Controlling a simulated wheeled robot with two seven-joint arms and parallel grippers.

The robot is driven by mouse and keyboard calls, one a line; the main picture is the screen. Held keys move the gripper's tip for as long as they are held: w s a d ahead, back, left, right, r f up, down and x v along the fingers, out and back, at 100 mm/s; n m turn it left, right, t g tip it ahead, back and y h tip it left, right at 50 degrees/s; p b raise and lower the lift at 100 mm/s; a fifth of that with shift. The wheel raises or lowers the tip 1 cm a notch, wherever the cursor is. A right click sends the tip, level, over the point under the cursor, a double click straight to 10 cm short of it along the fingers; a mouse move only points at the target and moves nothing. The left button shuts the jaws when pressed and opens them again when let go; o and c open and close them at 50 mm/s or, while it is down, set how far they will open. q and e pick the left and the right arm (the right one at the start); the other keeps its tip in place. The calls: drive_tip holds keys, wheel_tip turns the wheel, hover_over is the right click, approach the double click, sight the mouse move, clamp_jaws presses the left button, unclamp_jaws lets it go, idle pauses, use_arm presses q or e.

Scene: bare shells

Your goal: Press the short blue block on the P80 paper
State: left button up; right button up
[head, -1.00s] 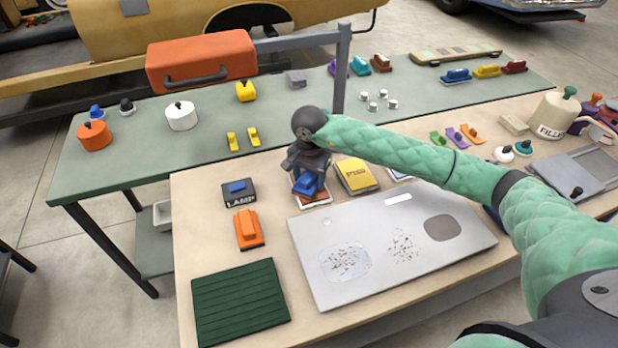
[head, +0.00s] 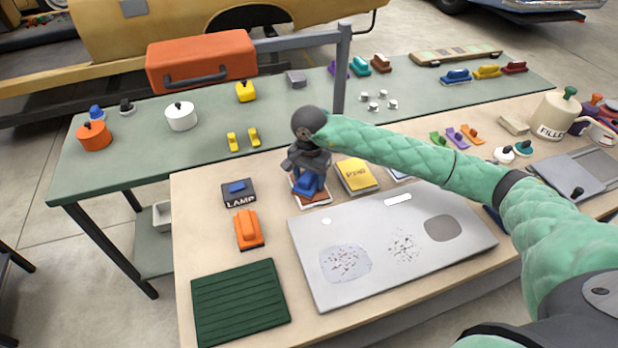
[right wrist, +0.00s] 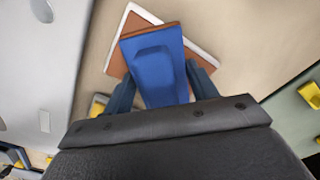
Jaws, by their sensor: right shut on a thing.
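The short blue block (head: 309,184) is in my right gripper (head: 308,174) over a brown paper with a white edge (head: 314,201). In the right wrist view the blue block (right wrist: 158,65) sits between the two fingers of the gripper (right wrist: 160,85), over the brown paper (right wrist: 133,22). The block covers most of the paper, and its label is hidden. I cannot tell whether block and paper touch. A yellow paper stack (head: 357,176), marked with a P and blurred figures, lies just right of it. My left gripper is out of view.
A grey metal panel (head: 370,275) lies in front. A lamp box (head: 240,193), an orange block (head: 248,228) and a green ribbed mat (head: 240,305) are at left. A green-grey table (head: 210,150) with several tools stands behind. Bare wood shows left of the panel.

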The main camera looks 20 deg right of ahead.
sight(309, 173)
drive_tip(key=shift+f, duration=0.1)
drive_tip(key=shift+r, duration=3.55)
